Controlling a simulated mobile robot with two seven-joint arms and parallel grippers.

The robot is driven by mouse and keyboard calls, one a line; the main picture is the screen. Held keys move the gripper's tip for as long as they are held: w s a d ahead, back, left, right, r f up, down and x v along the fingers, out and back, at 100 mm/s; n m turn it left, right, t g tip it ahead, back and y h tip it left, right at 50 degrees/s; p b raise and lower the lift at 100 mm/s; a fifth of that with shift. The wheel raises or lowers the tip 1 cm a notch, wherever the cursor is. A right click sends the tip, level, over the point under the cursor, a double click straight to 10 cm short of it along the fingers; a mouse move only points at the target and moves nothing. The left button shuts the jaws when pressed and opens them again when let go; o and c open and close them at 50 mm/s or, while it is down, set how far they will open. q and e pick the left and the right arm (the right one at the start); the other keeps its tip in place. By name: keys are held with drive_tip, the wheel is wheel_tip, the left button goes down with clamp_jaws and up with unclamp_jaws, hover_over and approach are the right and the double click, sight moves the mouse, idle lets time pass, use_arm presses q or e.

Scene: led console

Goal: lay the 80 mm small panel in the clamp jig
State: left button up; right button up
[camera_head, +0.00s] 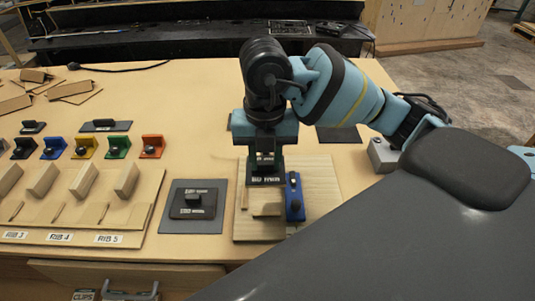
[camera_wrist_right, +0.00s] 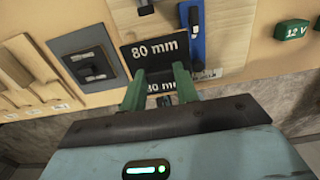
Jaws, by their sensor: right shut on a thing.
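My right gripper (camera_head: 266,160) points down over the clamp jig and is shut on the grip of the small dark panel (camera_head: 266,180). In the right wrist view, the panel (camera_wrist_right: 155,50) reads "80 mm", and the green fingers (camera_wrist_right: 160,86) close on its grip. The clamp jig (camera_head: 252,230) is a light wooden board with a blue clamp (camera_head: 294,198) on its right side. The clamp also shows in the wrist view (camera_wrist_right: 196,35). The panel is over the rear part of the board, left of the clamp; I cannot tell whether it touches. My left gripper is out of view.
A grey mat (camera_head: 172,222) with dark labelled panels (camera_head: 193,202) lies left of the jig. Further left is a wooden rack (camera_head: 110,215) with upright ribs, and coloured clamps (camera_head: 83,147) behind it. A grey block (camera_head: 382,155) stands right of the jig.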

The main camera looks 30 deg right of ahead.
sight(266, 172)
drive_tip(key=shift+f, duration=0.85)
wheel_tip(266, 172, down, 4)
drive_tip(key=shift+f+b, duration=0.25)
drive_tip(key=shift+b, duration=0.85)
drive_tip(key=shift+f, duration=0.15)
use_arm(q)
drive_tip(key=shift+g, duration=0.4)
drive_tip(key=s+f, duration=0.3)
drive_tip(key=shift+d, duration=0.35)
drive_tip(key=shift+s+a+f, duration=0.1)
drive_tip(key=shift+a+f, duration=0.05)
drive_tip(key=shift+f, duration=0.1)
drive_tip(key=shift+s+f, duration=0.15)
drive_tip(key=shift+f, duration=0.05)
use_arm(e)
drive_tip(key=shift+f, duration=0.5)
use_arm(q)
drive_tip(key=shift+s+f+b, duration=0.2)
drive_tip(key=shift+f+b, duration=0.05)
drive_tip(key=shift+b, duration=0.15)
use_arm(e)
drive_tip(key=shift+f, duration=0.55)
